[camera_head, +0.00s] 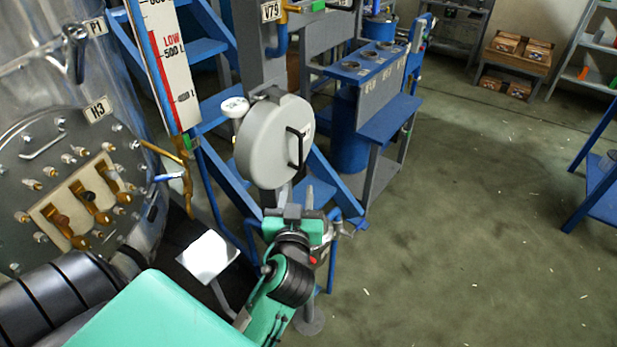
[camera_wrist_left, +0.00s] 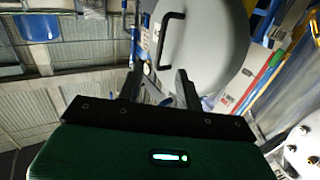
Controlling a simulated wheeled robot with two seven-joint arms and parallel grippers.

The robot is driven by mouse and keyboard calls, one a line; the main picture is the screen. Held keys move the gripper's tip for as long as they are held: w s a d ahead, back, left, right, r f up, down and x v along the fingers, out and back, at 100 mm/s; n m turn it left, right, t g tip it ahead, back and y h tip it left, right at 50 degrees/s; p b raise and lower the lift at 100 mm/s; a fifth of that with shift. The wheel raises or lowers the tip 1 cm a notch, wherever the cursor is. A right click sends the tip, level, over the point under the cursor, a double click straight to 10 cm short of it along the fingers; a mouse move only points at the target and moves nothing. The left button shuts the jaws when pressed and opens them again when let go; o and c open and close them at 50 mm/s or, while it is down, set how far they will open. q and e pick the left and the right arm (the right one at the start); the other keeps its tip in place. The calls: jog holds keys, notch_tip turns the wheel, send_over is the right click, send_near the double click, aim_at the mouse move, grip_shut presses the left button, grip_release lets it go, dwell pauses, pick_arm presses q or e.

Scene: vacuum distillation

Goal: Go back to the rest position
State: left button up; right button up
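My left gripper (camera_head: 303,208) is in the middle of the head view, at the end of my green arm. In the left wrist view its two dark fingers (camera_wrist_left: 158,88) stand apart with nothing between them, so it is open. A round grey cover (camera_head: 262,142) with a black handle (camera_head: 295,148) is just above and beyond the gripper. In the left wrist view the cover (camera_wrist_left: 205,50) and its handle (camera_wrist_left: 168,38) lie beyond the fingers. The gripper holds neither. My right gripper is not in view.
A steel tank hatch (camera_head: 75,190) with brass fittings is at the left, near my arm. A level gauge (camera_head: 168,65) and blue stairs (camera_head: 205,50) stand behind it. A blue bench (camera_head: 390,118) is beyond the cover. Open green floor (camera_head: 460,230) lies to the right.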

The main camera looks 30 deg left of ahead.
pick_arm(q)
jog(key=shift+s, duration=0.15)
